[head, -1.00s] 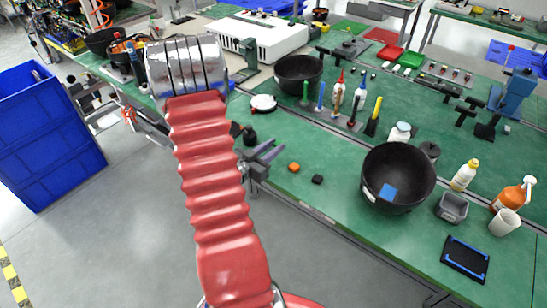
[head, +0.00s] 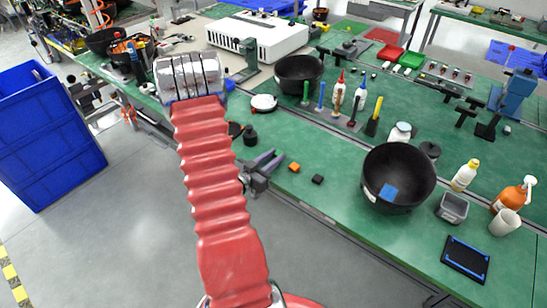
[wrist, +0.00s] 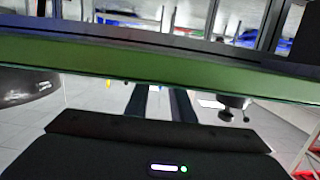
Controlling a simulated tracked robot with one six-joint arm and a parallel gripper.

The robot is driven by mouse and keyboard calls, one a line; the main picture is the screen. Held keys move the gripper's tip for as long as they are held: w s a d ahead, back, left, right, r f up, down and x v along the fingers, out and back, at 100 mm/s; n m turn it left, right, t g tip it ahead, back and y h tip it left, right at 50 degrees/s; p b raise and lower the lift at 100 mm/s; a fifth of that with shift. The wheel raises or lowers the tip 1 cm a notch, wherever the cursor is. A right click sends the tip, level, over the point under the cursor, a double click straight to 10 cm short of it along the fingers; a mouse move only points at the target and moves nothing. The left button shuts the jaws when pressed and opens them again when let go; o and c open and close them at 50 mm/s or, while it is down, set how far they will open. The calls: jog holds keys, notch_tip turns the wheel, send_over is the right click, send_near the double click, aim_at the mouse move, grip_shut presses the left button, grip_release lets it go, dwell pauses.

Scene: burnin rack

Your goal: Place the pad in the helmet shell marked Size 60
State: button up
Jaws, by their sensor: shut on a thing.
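My gripper (wrist: 158,103) shows in the wrist view as two dark fingers beyond its black body. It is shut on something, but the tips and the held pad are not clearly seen. In the head view my arm's end hides the gripper. Another black shell (head: 298,75) stands farther back. I cannot read any size marking.
The green table (head: 330,205) has clear room near its front edge. A clamp (head: 262,165) sits at that edge, beside an orange block (head: 294,167) and a black block (head: 317,179). In the wrist view a green band (wrist: 160,70) crosses closely.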

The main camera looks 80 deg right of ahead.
jog(key=shift+f, duration=0.2)
jog(key=o, duration=1)
jog(key=shift+a, duration=0.1)
jog(key=shift+v, duration=6.8)
jog(key=shift+w, duration=0.2)
